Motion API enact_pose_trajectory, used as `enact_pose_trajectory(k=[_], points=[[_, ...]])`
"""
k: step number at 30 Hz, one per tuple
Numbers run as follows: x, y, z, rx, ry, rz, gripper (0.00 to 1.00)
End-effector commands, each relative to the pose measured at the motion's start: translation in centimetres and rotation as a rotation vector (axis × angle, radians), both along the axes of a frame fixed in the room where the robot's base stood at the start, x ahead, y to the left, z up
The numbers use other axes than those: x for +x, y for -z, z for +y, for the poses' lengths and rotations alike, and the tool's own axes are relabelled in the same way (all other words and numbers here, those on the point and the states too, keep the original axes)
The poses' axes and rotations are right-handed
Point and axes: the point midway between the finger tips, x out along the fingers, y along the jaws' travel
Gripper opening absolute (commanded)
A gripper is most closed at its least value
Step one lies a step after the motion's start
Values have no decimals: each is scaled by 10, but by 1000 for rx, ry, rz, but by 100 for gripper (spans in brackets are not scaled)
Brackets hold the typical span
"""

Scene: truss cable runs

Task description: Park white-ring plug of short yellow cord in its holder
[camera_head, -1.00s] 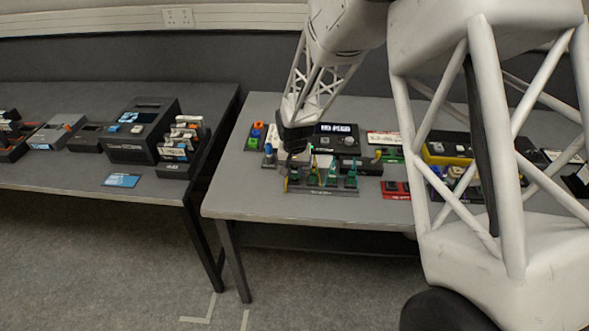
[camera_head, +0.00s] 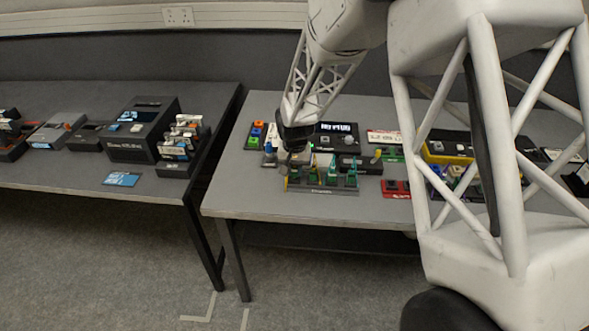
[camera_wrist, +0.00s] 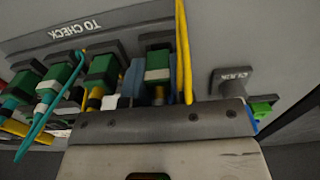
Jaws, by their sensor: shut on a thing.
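In the wrist view, a green plug with a white ring (camera_wrist: 157,76) and yellow cord below it sits between the two blue-grey fingers of my gripper (camera_wrist: 151,86). My gripper is shut on it. The plug's tip points at a dark holder (camera_wrist: 156,42) on the rack marked TO CHECK (camera_wrist: 125,22); I cannot tell how deep it sits. A strand of yellow cord (camera_wrist: 183,50) runs up just right of the plug. In the head view, my gripper (camera_head: 296,160) is over the left part of the rack (camera_head: 322,190), and the plug there is mostly hidden.
Beside it is a green plug with a black ring (camera_wrist: 103,70); farther left are green plugs with teal cords (camera_wrist: 48,88). Dark device boxes (camera_head: 337,131) stand behind the rack. The front table strip (camera_head: 260,205) is clear.

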Motion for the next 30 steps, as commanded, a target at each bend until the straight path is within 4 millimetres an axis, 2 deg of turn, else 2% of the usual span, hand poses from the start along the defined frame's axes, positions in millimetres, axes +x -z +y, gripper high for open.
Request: enact_pose_trajectory(k=[30], points=[[0,8,0,0,0,0,0]])
